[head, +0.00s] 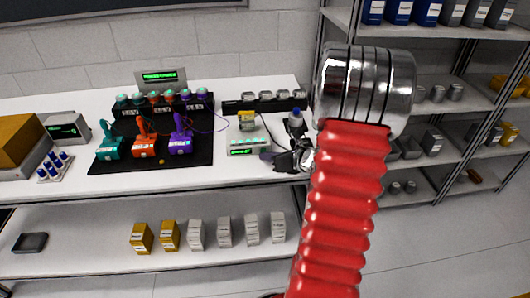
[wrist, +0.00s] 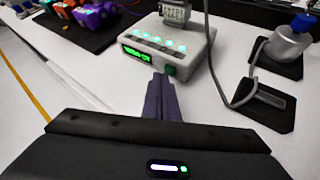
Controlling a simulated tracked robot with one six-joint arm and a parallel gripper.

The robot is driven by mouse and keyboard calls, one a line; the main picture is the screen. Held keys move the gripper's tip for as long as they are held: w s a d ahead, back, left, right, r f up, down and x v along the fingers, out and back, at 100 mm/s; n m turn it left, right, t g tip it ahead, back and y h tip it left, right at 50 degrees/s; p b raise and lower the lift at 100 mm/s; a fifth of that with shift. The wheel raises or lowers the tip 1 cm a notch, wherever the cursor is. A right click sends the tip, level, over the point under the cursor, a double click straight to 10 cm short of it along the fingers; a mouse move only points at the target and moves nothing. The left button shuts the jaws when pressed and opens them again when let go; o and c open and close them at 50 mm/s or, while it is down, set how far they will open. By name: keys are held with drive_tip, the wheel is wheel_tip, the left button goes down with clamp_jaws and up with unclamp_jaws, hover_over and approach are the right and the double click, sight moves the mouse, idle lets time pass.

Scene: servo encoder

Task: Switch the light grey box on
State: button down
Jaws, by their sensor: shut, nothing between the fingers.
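The light grey box (wrist: 195,48) stands on the white table in the wrist view. Its front has a lit green display (wrist: 136,53) and a dark green button (wrist: 170,70) near the right corner. A row of lit green lights runs along its top. My gripper (wrist: 162,77) is shut and empty, its fingertips right in front of the button. I cannot tell whether they touch it. In the head view the box (head: 249,148) is small, with my gripper (head: 274,157) at its right side, partly hidden by the wrist.
A grey block (wrist: 175,11) is at the box's back edge. To the right, a cable runs to a dark plate (wrist: 262,108), and a grey cylinder (wrist: 288,45) stands on another plate. A black mat (head: 120,163) with coloured devices lies to the left.

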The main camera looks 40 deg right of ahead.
drive_tip(key=shift+s+a, duration=0.1)
drive_tip(key=shift+s, duration=0.1)
idle(0.3)
drive_tip(key=shift+s+a, duration=0.55)
drive_tip(key=shift+s, duration=0.3)
drive_tip(key=shift+s+a, duration=0.6)
drive_tip(key=shift+s, duration=0.2)
drive_tip(key=shift+s+a, duration=0.55)
drive_tip(key=shift+s, duration=0.3)
drive_tip(key=shift+w, duration=0.1)
